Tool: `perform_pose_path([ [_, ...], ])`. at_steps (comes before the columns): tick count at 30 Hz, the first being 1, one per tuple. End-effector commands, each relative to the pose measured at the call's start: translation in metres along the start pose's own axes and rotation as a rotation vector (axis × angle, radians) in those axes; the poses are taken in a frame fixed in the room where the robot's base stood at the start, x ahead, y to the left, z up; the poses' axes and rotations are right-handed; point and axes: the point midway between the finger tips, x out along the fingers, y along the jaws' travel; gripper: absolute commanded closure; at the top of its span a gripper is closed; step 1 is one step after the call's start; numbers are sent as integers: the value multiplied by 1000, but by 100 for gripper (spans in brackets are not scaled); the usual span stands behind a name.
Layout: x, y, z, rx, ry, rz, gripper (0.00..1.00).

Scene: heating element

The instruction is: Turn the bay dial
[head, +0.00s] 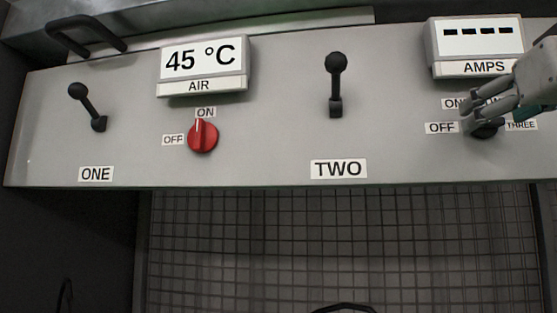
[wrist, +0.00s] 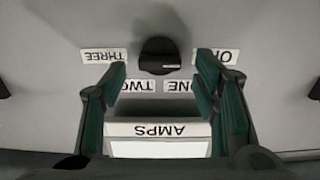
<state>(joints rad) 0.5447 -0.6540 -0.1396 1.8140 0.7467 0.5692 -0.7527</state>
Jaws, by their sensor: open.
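The bay dial is a black knob (wrist: 158,55), seen upside down in the wrist view among the labels OFF, ONE, TWO and THREE. A small light mark on it lies toward the OFF and ONE side. My gripper (wrist: 161,68) is open, with one finger on each side of the dial and a gap showing on both sides. In the head view my gripper (head: 470,114) is at the right edge in front of the panel. It hides part of the dial (head: 486,131) and some labels there. I cannot tell how deep the fingertips reach.
The AMPS display (head: 477,41) above the dial shows dashes. The panel (head: 270,120) also carries a red OFF/ON knob (head: 203,136), an AIR display (head: 203,60) reading 45 °C, lever ONE (head: 87,105) and lever TWO (head: 336,82). A dark grid (head: 340,240) lies below.

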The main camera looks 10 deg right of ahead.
Motion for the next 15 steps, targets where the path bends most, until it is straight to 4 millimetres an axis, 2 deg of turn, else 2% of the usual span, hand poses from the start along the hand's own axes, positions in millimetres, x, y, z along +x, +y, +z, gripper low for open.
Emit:
perform_pose_path([
  [6, 15, 0, 0, 0, 0, 0, 45],
  [14, 16, 0, 0, -1, 1, 0, 45],
  [15, 16, 0, 0, -1, 1, 0, 50],
])
